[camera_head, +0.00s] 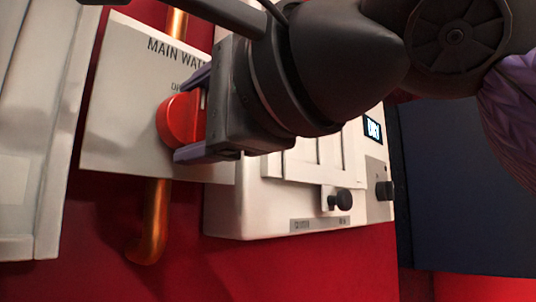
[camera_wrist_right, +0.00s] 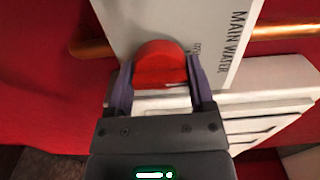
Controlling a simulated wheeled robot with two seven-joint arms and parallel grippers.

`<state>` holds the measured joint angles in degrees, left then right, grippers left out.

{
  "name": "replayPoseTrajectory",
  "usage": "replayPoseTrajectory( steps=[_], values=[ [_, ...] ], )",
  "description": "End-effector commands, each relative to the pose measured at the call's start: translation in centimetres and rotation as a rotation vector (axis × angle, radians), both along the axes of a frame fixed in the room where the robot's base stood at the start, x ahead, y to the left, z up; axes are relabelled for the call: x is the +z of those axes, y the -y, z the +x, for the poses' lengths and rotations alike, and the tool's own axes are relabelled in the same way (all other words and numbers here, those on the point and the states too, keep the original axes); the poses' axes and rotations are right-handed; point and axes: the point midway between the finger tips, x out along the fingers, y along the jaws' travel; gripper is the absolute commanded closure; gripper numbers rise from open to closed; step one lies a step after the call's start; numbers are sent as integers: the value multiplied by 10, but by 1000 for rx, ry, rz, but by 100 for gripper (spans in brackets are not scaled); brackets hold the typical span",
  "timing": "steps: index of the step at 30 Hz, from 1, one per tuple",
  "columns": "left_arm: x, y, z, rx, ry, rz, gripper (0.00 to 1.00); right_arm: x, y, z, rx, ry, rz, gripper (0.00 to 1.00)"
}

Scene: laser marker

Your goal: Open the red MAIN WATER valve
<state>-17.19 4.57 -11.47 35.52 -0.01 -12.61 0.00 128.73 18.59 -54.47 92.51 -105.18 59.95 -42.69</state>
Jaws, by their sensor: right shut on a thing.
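The red valve handle (camera_head: 178,122) sits on a white panel (camera_head: 125,110) labelled MAIN WATER, though my right gripper covers the end of the label in the head view. My right gripper (camera_head: 190,118) comes from the right and is shut on the red handle, with one finger above it and one below. In the right wrist view, the rounded red handle (camera_wrist_right: 160,64) sits between the two purple fingers of the gripper (camera_wrist_right: 160,85). The inner part of the handle is hidden by the gripper. My left gripper is not in view.
A copper pipe (camera_head: 152,222) runs behind the panel, on a red wall (camera_head: 300,270). A white machine with black knobs (camera_head: 338,200) stands close on the right, behind my right gripper. A pale cabinet (camera_head: 35,130) is at the left edge.

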Motion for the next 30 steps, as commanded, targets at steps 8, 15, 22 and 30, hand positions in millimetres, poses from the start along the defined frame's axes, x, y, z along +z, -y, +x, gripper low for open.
replayPoseTrajectory(
  steps=[8, 15, 22, 30],
  values=[
    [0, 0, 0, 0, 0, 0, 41, -1, 0, 0, 1, 16, -15, 90],
    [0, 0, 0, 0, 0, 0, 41, -1, 0, 0, 1, 15, -14, 90],
    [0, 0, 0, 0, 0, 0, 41, -1, 0, 0, 0, 15, -14, 0],
    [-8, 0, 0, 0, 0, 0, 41, -2, 11, -8, -1, 17, -9, 0]
  ],
)
